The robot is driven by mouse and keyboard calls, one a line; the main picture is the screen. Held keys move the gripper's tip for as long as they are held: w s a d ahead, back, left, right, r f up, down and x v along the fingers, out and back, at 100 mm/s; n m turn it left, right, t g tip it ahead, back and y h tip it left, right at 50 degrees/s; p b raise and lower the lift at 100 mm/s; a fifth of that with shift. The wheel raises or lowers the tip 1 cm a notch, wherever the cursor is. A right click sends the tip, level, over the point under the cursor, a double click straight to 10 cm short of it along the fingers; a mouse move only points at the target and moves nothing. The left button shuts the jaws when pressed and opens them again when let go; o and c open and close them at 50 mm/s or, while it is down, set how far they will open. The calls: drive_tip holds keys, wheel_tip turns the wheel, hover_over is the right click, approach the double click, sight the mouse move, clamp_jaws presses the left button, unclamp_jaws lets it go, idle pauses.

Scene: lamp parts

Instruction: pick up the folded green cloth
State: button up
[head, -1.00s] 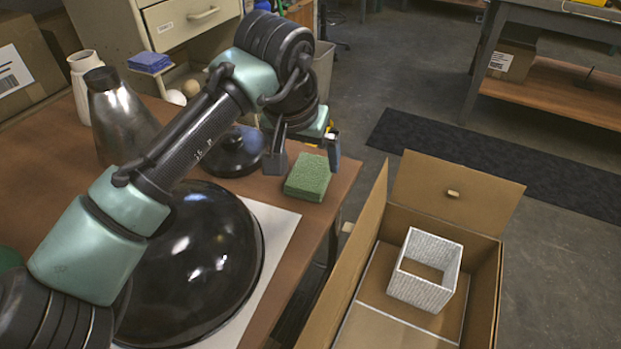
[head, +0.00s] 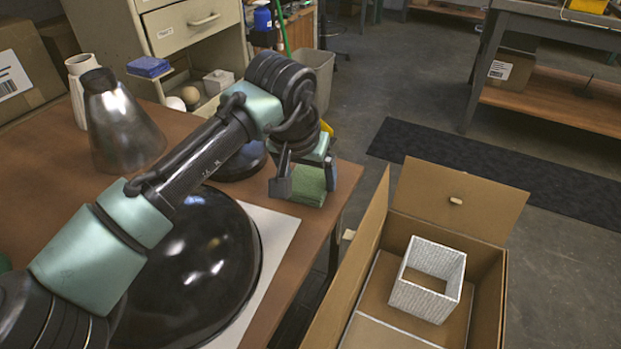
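The folded green cloth (head: 308,187) is a small thick block at the right edge of the brown table (head: 262,326). My gripper (head: 306,184) is down over it, with one dark finger at the cloth's left side and the other at its right side. The fingers stand apart with the cloth between them. The top of the cloth is partly hidden by the gripper. I cannot tell whether the fingers press on it.
A large black dome (head: 205,270) lies on a white sheet left of the cloth. A metal cone shade (head: 122,130) stands farther back. An open cardboard box (head: 492,285) holding a white square frame (head: 430,300) is to the right, past the table edge.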

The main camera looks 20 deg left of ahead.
sight(308, 181)
drive_tip(key=shift+c, duration=1.4)
drive_tip(key=shift+r, duration=0.1)
wheel_tip(308, 181, up, 10)
drive_tip(key=p, duration=0.3)
